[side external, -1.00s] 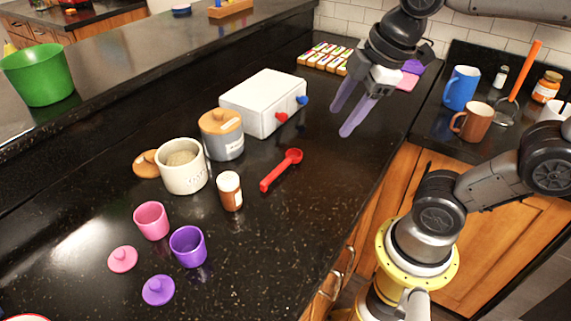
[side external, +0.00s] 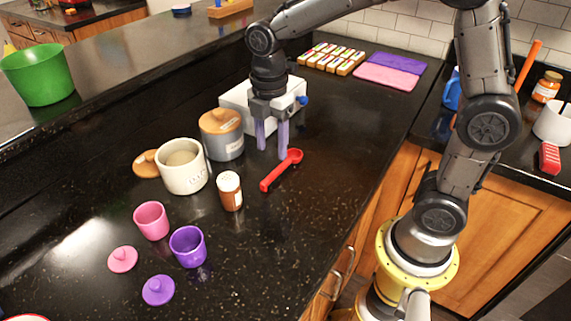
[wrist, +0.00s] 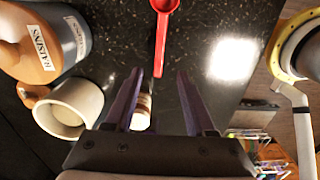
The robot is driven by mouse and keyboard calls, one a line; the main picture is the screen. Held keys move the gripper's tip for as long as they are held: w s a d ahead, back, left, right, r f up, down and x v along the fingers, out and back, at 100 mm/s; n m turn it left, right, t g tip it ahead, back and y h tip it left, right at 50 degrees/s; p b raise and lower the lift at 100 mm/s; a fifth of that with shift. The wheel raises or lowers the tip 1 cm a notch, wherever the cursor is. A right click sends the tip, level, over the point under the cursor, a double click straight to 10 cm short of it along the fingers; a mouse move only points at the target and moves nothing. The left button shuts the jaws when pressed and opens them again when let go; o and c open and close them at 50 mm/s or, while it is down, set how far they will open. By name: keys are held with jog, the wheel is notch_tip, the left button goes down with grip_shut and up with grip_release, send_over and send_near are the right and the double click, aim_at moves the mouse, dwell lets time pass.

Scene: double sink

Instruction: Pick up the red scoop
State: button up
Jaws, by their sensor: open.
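The red scoop (side external: 281,170) lies flat on the black speckled counter, its bowl toward the back right and its handle toward the front left. My gripper (side external: 272,153) is open and empty, pointing down just behind and left of the scoop's bowl in the side view. The exact height of the fingertips is hard to tell. In the wrist view the scoop (wrist: 162,35) shows at the top centre, beyond the open fingers of my gripper (wrist: 158,75), with its handle pointing down toward the gap between them.
A grey raisin canister (side external: 222,140), a cream crock (side external: 182,170) and a brown-labelled jar (side external: 230,192) stand left of the scoop. A white box (side external: 240,100) is behind my gripper. Pink and purple cups stand at front left. The counter right of the scoop is clear.

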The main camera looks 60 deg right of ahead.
aim_at(273, 174)
jog(key=shift+d+f, duration=0.1)
jog(key=shift+f, duration=3.8)
jog(key=shift+f, duration=0.25)
grip_shut()
